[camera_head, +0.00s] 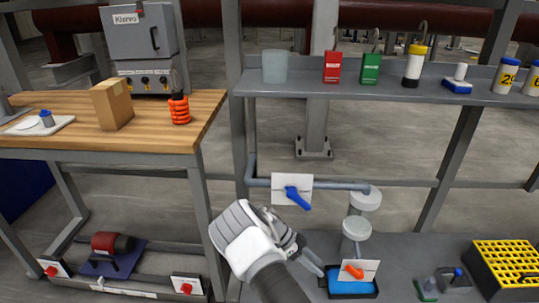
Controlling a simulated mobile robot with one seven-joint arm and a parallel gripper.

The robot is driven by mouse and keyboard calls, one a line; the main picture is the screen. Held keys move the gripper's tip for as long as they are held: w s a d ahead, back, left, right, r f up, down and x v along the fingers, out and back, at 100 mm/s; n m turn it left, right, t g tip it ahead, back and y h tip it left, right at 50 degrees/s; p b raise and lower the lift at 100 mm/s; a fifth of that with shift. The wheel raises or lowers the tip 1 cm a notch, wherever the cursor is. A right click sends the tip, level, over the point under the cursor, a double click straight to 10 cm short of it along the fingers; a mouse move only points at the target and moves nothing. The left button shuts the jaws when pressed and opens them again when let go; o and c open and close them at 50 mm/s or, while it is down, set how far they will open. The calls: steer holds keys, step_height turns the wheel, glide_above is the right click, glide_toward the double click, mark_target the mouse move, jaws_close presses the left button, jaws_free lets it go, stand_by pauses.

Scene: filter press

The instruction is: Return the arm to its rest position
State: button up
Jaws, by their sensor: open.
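My white and grey arm rises from the lower middle of the head view and bends at a rounded joint. My gripper (312,264) is to the right of that joint, partly hidden by the arm, open, with nothing seen between its fingers. It is in front of the lower grey shelf, below a blue valve handle (298,198) on a white plate. A blue tray (350,287) and an orange handle (354,271) on a white plate are just right of the gripper. I cannot tell whether the gripper touches anything.
A yellow crate (507,262) is at lower right. Upright posts flank the gap beside my arm.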

steer(key=s+r+n+t+y, duration=0.1)
steer(key=s+r+n+y, duration=0.3)
steer(key=r, duration=1.1)
steer(key=s+r+n+t+y, duration=0.1)
steer(key=s+r+n+y, duration=0.25)
steer(key=r, duration=1.05)
steer(key=s+r+n+t+y, duration=0.1)
steer(key=s+r+n+t, duration=0.2)
steer(key=s+r+n, duration=0.5)
steer(key=s+r+n+t+y, duration=0.15)
steer(key=s+r+t, duration=0.25)
steer(key=s, duration=0.8)
step_height(320, 180, up, 29)
steer(key=p, duration=2.8)
steer(key=shift+a+f+n+p, duration=0.2)
steer(key=shift+a+n+p, duration=0.1)
steer(key=shift+n, duration=0.1)
